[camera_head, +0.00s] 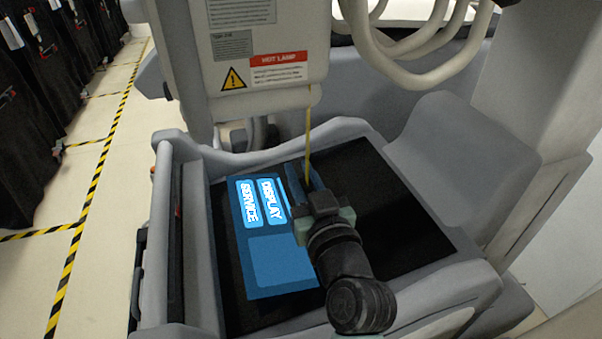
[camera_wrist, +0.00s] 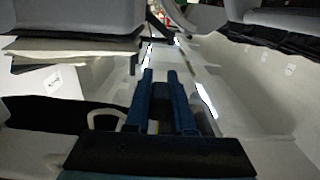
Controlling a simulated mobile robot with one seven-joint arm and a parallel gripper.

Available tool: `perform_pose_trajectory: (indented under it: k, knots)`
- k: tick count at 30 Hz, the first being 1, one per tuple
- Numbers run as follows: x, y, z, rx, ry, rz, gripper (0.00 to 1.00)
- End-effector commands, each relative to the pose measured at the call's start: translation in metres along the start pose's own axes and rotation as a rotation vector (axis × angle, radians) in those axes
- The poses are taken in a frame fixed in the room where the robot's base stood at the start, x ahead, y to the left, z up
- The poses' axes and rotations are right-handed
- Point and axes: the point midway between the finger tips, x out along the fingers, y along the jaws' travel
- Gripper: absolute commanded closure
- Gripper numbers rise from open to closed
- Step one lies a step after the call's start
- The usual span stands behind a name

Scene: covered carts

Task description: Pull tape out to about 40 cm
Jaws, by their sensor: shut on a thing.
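A thin yellow tape (camera_head: 308,135) hangs in the head view from the underside of a white housing (camera_head: 262,80) marked "HOT LAMP". It runs nearly straight down to my gripper (camera_head: 306,178). The gripper has blue fingers and is shut on the tape's lower end, above the cart's dark top. In the wrist view my gripper's two fingers (camera_wrist: 160,78) lie close together, with a small yellowish patch low between them. The tape's tip is hidden by the fingers, and no length marks can be read.
A lit blue panel (camera_head: 270,262) with "DISPLAY" and "SERVICE" buttons lies left of my gripper on the dark top (camera_head: 370,190). Pale thick cables (camera_head: 420,78) loop at the upper right. A grey rim (camera_head: 450,300) surrounds the top. Yellow-black floor tape (camera_head: 75,240) runs at left.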

Motion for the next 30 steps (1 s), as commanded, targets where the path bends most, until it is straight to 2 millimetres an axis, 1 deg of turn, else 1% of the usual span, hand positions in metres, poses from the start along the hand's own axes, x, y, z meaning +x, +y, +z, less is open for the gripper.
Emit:
perform_pose_trajectory:
  k: [1,5,8,17,18,22,30]
  knots:
    - [0.0,-0.001,0.02,0.001,-0.01,-0.002,1.0]
    - [0.0,0.0,0.034,0.001,-0.01,-0.001,1.0]
    - [0.0,0.0,0.036,0.001,-0.01,-0.001,1.0]
    - [0.0,0.0,0.034,0.001,-0.009,-0.001,1.0]
    - [0.0,0.0,0.033,0.001,-0.009,0.0,0.71]
    - [0.0,0.0,0.032,0.001,-0.006,0.0,0.48]
    - [0.0,0.0,0.031,0.0,-0.003,0.0,0.47]
